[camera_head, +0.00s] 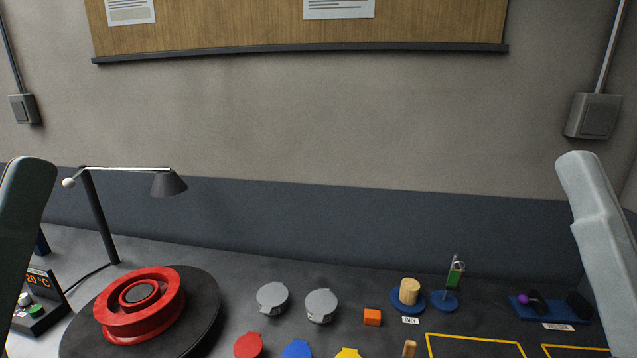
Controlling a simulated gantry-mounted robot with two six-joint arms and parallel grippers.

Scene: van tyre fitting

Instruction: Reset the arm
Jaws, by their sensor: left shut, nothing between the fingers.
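My left arm (22,235) stands at the left edge, its rounded grey end up beside the desk lamp. The left gripper is shut with nothing in it; its fingertips are hard to make out. My right arm (600,245) shows as a pale grey link at the right edge, leaning outward at the bottom. My right gripper is outside the picture. Neither visible arm part appears to hold any object.
A red wheel-like part (118,325) sits on a black turntable (205,310). Grey lidded caps (321,305), an orange cube (372,317), a blue stand with a wooden peg (409,292) and a blue holder (560,311) occupy the bench. A lamp (100,220) stands left.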

